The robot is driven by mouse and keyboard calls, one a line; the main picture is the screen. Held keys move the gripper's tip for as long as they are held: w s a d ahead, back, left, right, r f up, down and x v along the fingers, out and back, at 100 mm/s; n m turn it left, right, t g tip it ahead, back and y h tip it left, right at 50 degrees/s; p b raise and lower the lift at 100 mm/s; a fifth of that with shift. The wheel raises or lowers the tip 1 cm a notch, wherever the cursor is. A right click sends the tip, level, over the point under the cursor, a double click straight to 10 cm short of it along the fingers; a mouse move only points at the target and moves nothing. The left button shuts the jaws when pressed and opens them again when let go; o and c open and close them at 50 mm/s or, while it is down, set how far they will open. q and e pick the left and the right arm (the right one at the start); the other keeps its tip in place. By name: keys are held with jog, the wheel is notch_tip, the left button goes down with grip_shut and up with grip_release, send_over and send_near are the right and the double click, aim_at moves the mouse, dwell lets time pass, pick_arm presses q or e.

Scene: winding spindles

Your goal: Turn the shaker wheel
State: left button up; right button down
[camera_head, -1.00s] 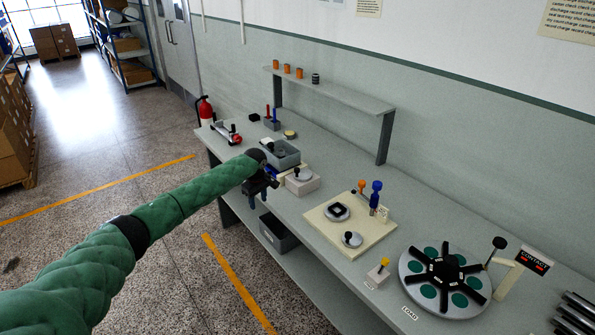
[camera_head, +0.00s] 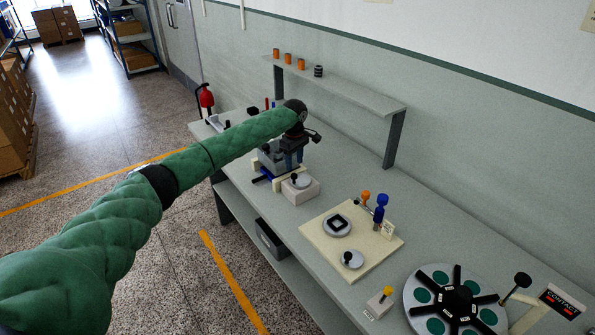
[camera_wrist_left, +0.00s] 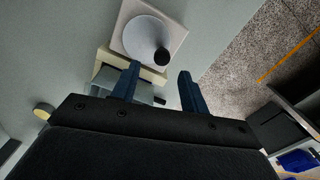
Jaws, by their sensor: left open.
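A grey wheel with a dark upright knob (camera_head: 300,182) sits on a white block next to a grey tray (camera_head: 272,160); I take it to be the shaker wheel. In the left wrist view the wheel (camera_wrist_left: 145,36) fills the top middle, with its black knob at its lower right edge. My left gripper (camera_head: 289,161) points down above the tray area, its fingers apart and empty. In the left wrist view the open gripper (camera_wrist_left: 157,80) has its fingertips just short of the knob, which appears between their lines. The gripper and arm hide part of the tray. My right gripper does not show.
A cream board (camera_head: 380,250) with another knobbed disc and blue and orange parts stands to the right. Beyond it is a turntable with black spokes (camera_head: 455,303). A raised shelf (camera_head: 350,90) runs along the wall behind. Bench surface around the white block is partly clear.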

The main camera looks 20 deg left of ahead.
aim_at(295, 174)
pick_arm(q)
jog(key=shift+s+f+p, duration=0.35)
jog(key=shift+f+p, duration=0.45)
jog(key=shift+f, duration=0.05)
jog(key=f, duration=0.1)
jog(key=f+p, duration=0.1)
jog(key=f, duration=0.2)
jog(key=shift+w, duration=0.3)
jog(key=shift+s+f+p, duration=0.2)
jog(key=shift+f+p, duration=0.25)
jog(key=shift+f, duration=0.25)
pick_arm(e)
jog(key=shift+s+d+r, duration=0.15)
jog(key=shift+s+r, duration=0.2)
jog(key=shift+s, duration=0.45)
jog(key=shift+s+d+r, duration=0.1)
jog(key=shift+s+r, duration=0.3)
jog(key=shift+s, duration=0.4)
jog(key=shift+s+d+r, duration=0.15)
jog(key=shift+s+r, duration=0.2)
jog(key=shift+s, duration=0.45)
pick_arm(q)
jog(key=shift+w+f, duration=0.1)
jog(key=shift+c, duration=0.5)
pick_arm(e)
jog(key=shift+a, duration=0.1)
